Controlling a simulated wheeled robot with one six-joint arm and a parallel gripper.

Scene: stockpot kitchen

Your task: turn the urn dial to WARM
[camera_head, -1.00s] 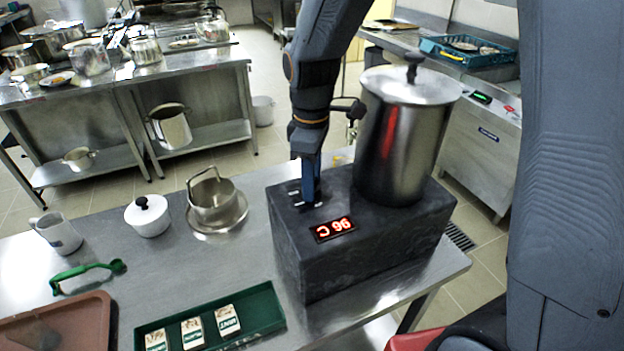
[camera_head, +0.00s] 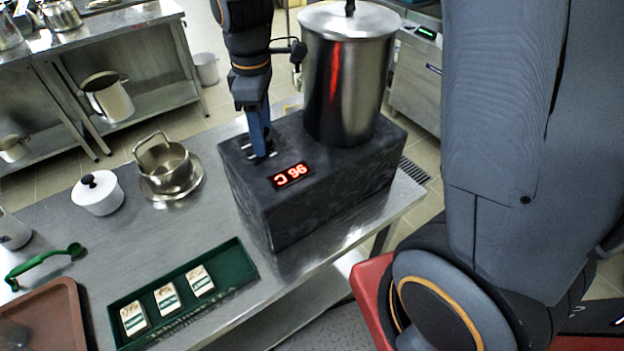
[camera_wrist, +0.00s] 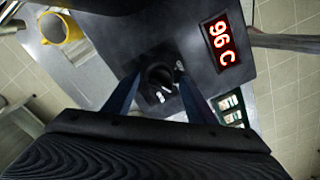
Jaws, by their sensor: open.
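The urn (camera_head: 345,85) is a tall steel pot with a lid on a black box base (camera_head: 320,185). A red lit display (camera_head: 290,175) on the base reads 96 C; it also shows in the wrist view (camera_wrist: 221,42). The dial (camera_wrist: 158,77) is a dark round knob on the base top, with small white marks beside it; I cannot read the setting. My gripper (camera_head: 262,152) points down at the base top. In the wrist view its open fingers (camera_wrist: 157,88) stand either side of the dial, and contact is unclear. In the head view the gripper hides the dial.
A green tray (camera_head: 240,265) with several small packets lies in front of the base. A steel pot on a saucer (camera_head: 170,168), a white lidded pot (camera_head: 98,193) and a green-handled tool (camera_head: 45,262) are to the left. A yellow mug (camera_wrist: 62,28) shows in the wrist view.

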